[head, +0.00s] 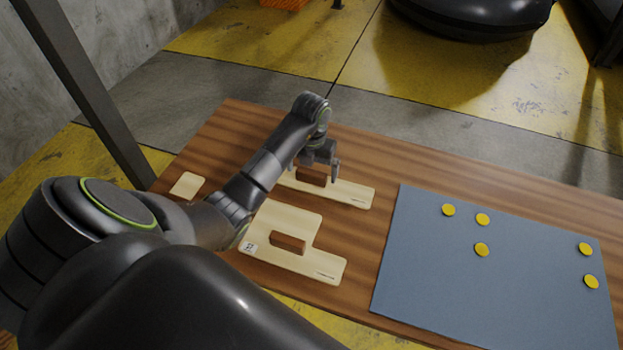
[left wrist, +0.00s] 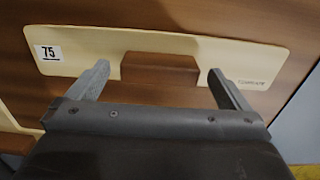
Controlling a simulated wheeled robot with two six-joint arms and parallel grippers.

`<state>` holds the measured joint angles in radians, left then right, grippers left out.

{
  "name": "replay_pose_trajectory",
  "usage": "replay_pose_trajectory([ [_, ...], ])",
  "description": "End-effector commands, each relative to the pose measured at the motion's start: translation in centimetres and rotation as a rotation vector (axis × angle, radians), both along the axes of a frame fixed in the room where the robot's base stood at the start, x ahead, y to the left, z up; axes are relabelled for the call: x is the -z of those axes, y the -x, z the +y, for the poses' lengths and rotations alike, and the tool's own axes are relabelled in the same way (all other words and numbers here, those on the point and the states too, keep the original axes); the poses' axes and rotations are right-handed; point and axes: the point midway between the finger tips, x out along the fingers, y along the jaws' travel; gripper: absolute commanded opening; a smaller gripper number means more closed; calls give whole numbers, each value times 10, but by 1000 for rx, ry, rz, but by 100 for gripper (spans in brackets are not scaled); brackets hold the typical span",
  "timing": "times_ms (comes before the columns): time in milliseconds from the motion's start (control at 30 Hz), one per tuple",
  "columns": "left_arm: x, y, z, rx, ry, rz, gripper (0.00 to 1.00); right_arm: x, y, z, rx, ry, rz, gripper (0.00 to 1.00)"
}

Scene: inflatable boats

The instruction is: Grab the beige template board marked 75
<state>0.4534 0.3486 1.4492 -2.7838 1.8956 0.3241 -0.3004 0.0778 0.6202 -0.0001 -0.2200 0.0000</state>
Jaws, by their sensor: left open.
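The beige template board marked 75 (left wrist: 225,52) fills the upper part of the left wrist view, with its 75 label at the left end and a brown block handle (left wrist: 160,68) at its middle. In the head view this board (head: 352,192) lies at the back of the table, partly hidden by my left arm. My left gripper (head: 322,163) is open above the handle. In the left wrist view its two fingers (left wrist: 160,80) stand on either side of the handle with gaps, not touching it. My right gripper is not in view.
A second beige L-shaped board (head: 285,222) with a brown handle lies nearer on the wooden table (head: 375,165). A small beige piece (head: 187,185) lies at the left. A blue-grey sheet (head: 430,270) with several yellow discs covers the right side.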

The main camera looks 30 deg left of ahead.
Motion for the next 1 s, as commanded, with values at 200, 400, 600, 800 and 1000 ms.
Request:
replay_pose_trajectory([
  [200, 18, 1, 0, 1, 0, 1, 100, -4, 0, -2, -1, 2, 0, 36],
  [400, 19, 0, 0, 1, 0, 0, 99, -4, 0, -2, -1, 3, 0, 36],
  [600, 19, 0, 0, 1, 0, 0, 72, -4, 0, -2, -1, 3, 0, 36],
  [800, 18, 0, 0, 1, 0, -1, 48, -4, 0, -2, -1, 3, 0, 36],
  [1000, 18, 0, 0, 1, 0, -2, 48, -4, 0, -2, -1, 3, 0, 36],
])
